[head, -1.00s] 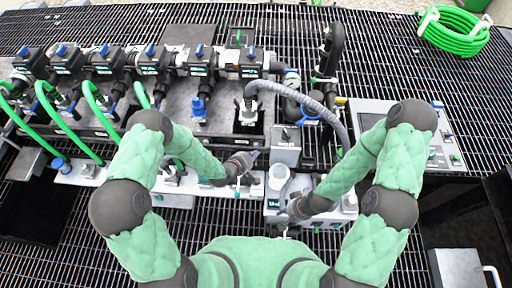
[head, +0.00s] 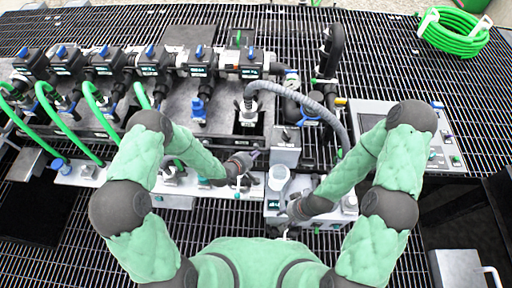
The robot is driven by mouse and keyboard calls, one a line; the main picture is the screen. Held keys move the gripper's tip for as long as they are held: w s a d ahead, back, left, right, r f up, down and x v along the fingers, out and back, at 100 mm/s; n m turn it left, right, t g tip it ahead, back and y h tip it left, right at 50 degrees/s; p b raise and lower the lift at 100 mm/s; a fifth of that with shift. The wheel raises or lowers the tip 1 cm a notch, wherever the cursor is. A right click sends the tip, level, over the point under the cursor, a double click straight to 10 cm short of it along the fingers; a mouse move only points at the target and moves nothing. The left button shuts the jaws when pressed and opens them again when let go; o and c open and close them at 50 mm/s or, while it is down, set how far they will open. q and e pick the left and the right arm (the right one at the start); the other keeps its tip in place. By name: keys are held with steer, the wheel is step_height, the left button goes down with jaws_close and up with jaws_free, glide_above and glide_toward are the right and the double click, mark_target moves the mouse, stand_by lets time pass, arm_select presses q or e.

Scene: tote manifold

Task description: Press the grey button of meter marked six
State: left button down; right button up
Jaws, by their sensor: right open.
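A row of black meters with blue tops runs along the manifold at the upper left; the rightmost one (head: 250,63) stands near the black pipework. Their markings are too small to read, so I cannot tell which is marked six, and I cannot make out a grey button. My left gripper (head: 252,158) is in front of the manifold, below the grey hose fitting and apart from the meters; its fingers are too small to judge. My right gripper (head: 291,210) is open, low beside a white container (head: 279,178).
A grey corrugated hose (head: 312,105) arches over the manifold's right end. Green hoses (head: 62,122) hang at the left. A grey panel (head: 440,150) lies at the right. A green hose coil (head: 453,32) rests at the far right.

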arm_select(q)
steer(key=shift+w, duration=0.2)
stand_by(0.5)
steer(key=shift+w, duration=0.2)
steer(key=shift+w+b, duration=0.4)
steer(key=shift+w, duration=0.25)
stand_by(0.8)
steer(key=shift+s, duration=1.05)
steer(key=shift+s+p, duration=0.75)
steer(key=shift+s, duration=1.8)
